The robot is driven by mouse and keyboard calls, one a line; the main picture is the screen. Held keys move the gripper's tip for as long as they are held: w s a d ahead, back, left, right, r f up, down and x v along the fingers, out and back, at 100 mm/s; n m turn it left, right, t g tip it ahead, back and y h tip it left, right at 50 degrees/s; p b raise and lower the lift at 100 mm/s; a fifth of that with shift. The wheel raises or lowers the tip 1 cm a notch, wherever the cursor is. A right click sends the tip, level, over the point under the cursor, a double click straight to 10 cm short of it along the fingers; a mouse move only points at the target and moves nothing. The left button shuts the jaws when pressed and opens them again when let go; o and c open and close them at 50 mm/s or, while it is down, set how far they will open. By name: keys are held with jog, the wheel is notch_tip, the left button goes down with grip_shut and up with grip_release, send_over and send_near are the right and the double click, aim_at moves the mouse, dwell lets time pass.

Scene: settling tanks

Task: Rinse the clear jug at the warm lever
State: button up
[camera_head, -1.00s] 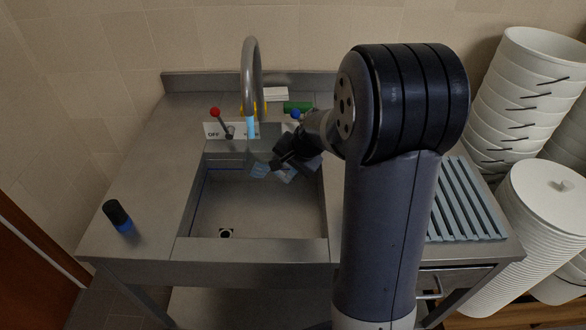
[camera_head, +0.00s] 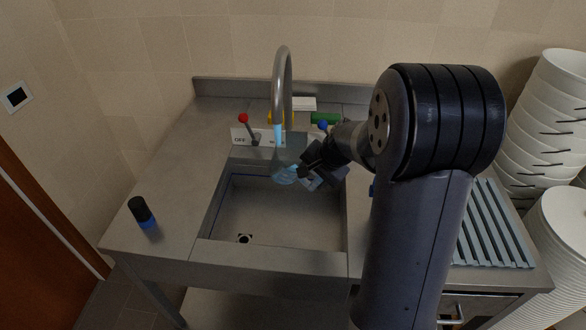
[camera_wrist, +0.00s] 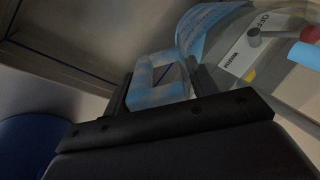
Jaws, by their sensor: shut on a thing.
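The clear jug (camera_head: 300,174) has a bluish tint and is tilted over the back right of the sink basin. My gripper (camera_head: 312,165) is shut on its handle (camera_wrist: 158,82); part of the jug's body (camera_wrist: 207,35) shows in the wrist view. The jug is below and slightly right of the curved tap (camera_head: 283,75). A short light-blue piece (camera_head: 277,134) hangs at the spout's end; I cannot tell whether it is water or a tip. The warm lever (camera_head: 246,125) has a red knob and leans left by a plate reading OFF; the plate reads WARM in the wrist view.
A blue-knobbed lever (camera_head: 323,125) stands right of the tap. A green block (camera_head: 325,118) and white block (camera_head: 303,104) lie behind. A ribbed rack (camera_head: 490,228) and stacked white buckets (camera_head: 552,105) are right. The basin floor (camera_head: 275,210) is clear.

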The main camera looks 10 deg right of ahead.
dwell(0.4)
jog(key=shift+s+a, duration=0.2)
jog(key=shift+a, duration=0.25)
jog(key=s+d+b, duration=0.3)
jog(key=s, duration=0.4)
jog(key=shift+s+d, duration=0.15)
jog(key=shift+d, duration=0.05)
dwell(0.4)
dwell(1.1)
